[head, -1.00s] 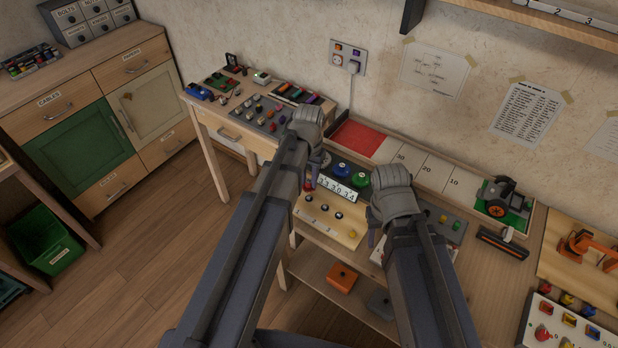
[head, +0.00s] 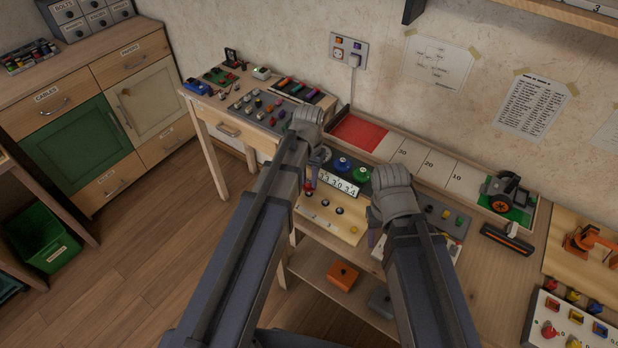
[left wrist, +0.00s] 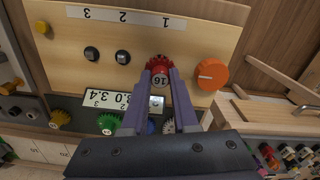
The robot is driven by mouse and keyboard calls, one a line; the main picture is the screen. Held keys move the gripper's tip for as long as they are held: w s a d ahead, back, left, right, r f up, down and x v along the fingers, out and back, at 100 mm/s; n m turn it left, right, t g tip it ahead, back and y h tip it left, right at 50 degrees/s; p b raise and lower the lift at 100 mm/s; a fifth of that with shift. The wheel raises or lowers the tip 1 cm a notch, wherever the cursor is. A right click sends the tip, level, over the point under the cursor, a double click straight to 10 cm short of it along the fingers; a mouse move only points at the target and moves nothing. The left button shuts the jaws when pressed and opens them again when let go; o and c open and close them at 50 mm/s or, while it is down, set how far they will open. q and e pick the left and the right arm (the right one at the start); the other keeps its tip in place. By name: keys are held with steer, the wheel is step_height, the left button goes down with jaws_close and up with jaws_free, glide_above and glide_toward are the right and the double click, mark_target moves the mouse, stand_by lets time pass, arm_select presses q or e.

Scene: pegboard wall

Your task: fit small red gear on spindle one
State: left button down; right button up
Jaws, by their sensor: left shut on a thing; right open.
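The small red gear (left wrist: 160,71), marked 16, is between the fingertips of my left gripper (left wrist: 160,75) in the left wrist view. Its red edge (head: 308,187) shows in the head view below my left gripper (head: 309,178). It is at the label 1 end of the tan spindle board (head: 322,225). Spindle one is hidden behind the gear and fingers, so I cannot tell whether the gear is around it. Two dark spindles, under labels 2 (left wrist: 123,57) and 3 (left wrist: 91,53), are bare. My right gripper (head: 374,236) is open, over the bench right of the board.
A number display (head: 338,186) and blue (head: 343,163) and green gears (head: 362,173) stand behind the board. An orange round knob (left wrist: 211,74) is close beside the red gear in the left wrist view. A yellow knob (head: 354,230) is at the board's other end.

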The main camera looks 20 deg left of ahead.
mark_target(309, 181)
arm_select(q)
steer(key=shift+f+b, duration=1.45)
arm_select(e)
steer(key=shift+f, duration=1.45)
stand_by(0.4)
arm_select(q)
steer(key=shift+c, duration=1)
jaws_free()
steer(key=shift+r, duration=0.15)
arm_select(e)
steer(key=shift+r, duration=0.15)
arm_select(q)
steer(key=shift+r+p, duration=3.35)
steer(key=shift+p, duration=0.15)
arm_select(e)
step_height(309, 181, up, 7)
